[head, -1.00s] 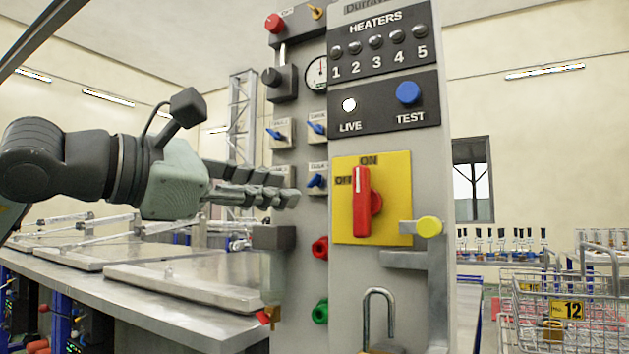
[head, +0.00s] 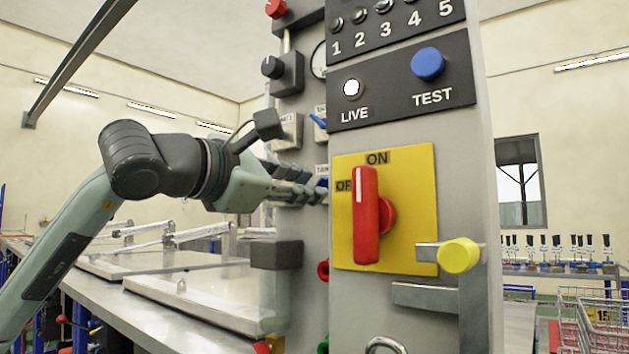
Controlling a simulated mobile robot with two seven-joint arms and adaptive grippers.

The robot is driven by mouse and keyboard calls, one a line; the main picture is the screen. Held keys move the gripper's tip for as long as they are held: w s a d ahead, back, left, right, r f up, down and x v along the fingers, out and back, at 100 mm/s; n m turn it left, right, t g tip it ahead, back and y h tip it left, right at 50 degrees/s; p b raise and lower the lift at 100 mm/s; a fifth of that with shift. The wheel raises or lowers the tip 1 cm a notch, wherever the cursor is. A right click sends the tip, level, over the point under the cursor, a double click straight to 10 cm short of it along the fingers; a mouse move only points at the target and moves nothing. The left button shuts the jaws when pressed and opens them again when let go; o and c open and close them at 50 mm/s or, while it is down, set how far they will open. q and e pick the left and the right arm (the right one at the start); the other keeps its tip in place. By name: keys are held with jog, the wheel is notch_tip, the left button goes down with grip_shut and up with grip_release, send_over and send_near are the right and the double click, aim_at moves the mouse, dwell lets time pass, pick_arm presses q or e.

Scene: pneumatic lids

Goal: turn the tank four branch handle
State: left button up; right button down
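Small valve plates with blue handles are on the grey cabinet's side face. One blue handle (head: 318,121) is clear at the upper right. A lower plate (head: 321,168) has a partly readable "TANK" label, and its blue handle (head: 322,183) is partly hidden by my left gripper (head: 318,190). The fingers point right, with their tips at or very near that handle; I cannot tell if they touch it. The two dark fingers overlap in view, so their gap is unclear. I cannot read which handle is branch four. My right gripper is not in view.
A dark block (head: 277,254) juts out just below the fingers. The cabinet's front carries a red switch (head: 366,215) and a yellow knob (head: 459,255). A metal bench with flat lids (head: 205,300) lies below my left arm.

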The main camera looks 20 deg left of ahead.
pick_arm(q)
jog(key=shift+x, duration=1.2)
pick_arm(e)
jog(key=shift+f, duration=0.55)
pick_arm(q)
grip_shut()
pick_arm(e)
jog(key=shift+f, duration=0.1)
